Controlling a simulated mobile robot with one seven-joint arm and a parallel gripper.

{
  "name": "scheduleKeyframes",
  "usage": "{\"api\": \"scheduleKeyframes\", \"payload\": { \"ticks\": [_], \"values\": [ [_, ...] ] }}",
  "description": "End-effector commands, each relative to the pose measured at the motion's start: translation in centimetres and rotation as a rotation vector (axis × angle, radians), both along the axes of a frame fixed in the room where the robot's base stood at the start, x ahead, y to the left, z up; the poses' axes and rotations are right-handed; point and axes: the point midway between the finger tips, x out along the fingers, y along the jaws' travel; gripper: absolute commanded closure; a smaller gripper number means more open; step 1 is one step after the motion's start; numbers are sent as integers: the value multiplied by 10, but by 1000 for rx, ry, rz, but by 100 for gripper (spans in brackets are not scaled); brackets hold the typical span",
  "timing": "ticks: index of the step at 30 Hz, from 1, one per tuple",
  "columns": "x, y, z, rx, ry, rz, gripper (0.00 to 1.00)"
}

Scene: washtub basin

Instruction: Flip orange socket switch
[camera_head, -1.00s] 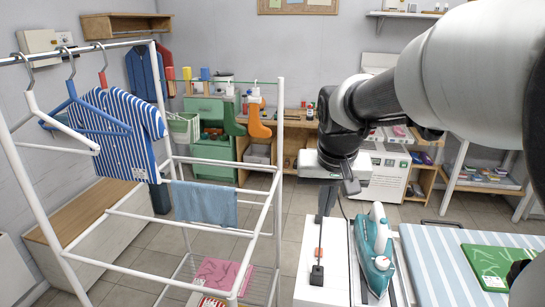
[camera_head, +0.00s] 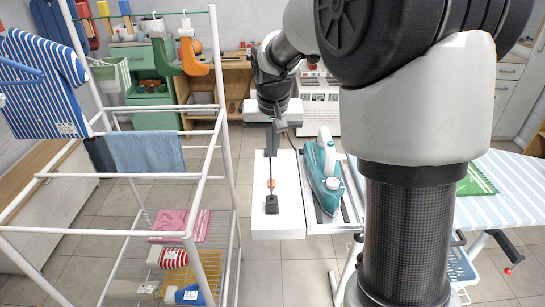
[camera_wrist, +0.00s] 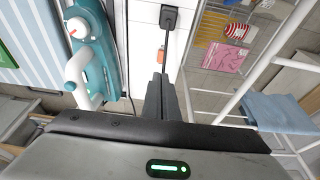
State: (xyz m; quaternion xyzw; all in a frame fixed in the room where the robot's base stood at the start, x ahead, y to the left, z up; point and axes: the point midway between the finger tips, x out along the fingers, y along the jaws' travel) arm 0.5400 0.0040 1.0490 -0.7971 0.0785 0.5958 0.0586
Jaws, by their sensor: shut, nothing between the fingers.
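The orange socket switch (camera_head: 271,183) is small and sits on the white board section beside the iron, just behind the black plug (camera_head: 271,204). In the wrist view the orange switch (camera_wrist: 161,57) shows just beyond the fingertips, partly behind the dark cord, with the plug (camera_wrist: 170,18) farther out. My gripper (camera_head: 271,153) points down over the white section, its fingers shut and empty, a little behind the switch. The fingers (camera_wrist: 162,80) appear close together in the wrist view. I cannot tell how high the tips are above the surface, but no contact with the switch shows.
A teal iron (camera_head: 326,172) stands on its rest right of the switch. The striped ironing board (camera_head: 510,195) extends right. A white drying rack (camera_head: 223,170) with a blue towel (camera_head: 146,152) stands close on the left. Tiled floor lies in front of the white section.

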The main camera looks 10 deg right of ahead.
Motion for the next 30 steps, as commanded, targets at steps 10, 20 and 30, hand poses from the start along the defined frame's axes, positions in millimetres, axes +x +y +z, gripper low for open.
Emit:
{"api": "scheduleKeyframes", "payload": {
  "ticks": [10,20,30],
  "values": [
    [20,-5,-74,0,4,0,100],
    [23,-5,-116,0,1,0,100],
    [23,-5,-120,0,0,0,100]
  ]
}}
